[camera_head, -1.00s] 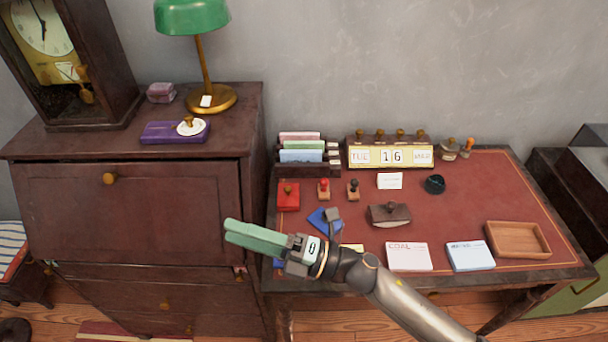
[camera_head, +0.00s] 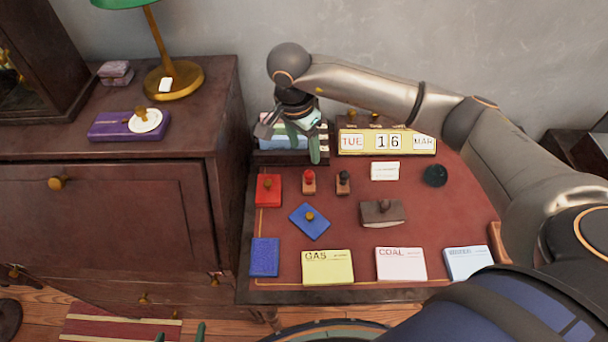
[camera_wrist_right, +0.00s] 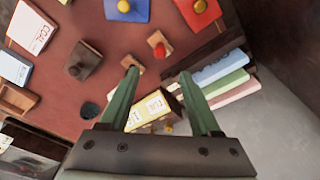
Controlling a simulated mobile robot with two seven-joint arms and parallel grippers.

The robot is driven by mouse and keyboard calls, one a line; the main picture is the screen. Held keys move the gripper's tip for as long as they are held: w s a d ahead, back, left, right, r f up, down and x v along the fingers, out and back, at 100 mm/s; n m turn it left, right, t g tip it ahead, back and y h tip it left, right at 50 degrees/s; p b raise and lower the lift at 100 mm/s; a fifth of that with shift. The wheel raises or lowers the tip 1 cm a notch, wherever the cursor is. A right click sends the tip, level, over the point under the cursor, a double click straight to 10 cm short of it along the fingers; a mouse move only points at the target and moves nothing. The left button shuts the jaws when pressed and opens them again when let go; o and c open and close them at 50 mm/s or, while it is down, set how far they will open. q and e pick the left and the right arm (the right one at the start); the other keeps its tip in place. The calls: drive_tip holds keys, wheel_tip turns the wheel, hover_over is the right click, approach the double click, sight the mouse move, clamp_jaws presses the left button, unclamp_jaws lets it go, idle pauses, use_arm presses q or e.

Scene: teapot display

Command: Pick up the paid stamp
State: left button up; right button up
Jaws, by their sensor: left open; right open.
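Two small wooden stamps stand on the red desk top: a red-knobbed stamp (camera_head: 309,182) and a black-knobbed stamp (camera_head: 343,183). I cannot read which is the paid stamp. My right gripper (camera_head: 303,150) is open and empty, fingers pointing down in front of the letter rack, behind the stamps. In the right wrist view, the red-knobbed stamp (camera_wrist_right: 160,45) lies beyond the open fingertips (camera_wrist_right: 158,76), and the black-knobbed stamp (camera_wrist_right: 131,63) is partly hidden behind one finger. Only the fingertips of my left gripper (camera_head: 180,335) show, apart, at the bottom edge.
A red pad (camera_head: 268,190), a blue pad (camera_head: 309,221) and a brown blotter (camera_head: 382,213) lie near the stamps. The letter rack (camera_head: 268,155) and date display (camera_head: 385,142) stand behind. Paper pads, including a yellow one (camera_head: 328,267), line the front. A cabinet (camera_head: 120,205) is at left.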

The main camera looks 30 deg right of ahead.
hover_over(309, 172)
drive_tip(key=a, duration=0.1)
drive_tip(key=f, duration=0.5)
drive_tip(key=shift+s+f+p, duration=0.3)
drive_tip(key=shift+s+f, duration=0.05)
drive_tip(key=shift+f, duration=0.05)
drive_tip(key=shift+w+d+f+p, duration=0.1)
drive_tip(key=shift+d+f+p, duration=0.05)
drive_tip(key=shift+f, duration=0.85)
drive_tip(key=shift+w+d+f+p, duration=0.1)
drive_tip(key=shift+w+d+f, duration=0.1)
drive_tip(key=shift+f, duration=0.8)
drive_tip(key=shift+w+d+f+p, duration=0.1)
drive_tip(key=shift+d+f+p, duration=0.05)
drive_tip(key=shift+f, duration=0.85)
clamp_jaws()
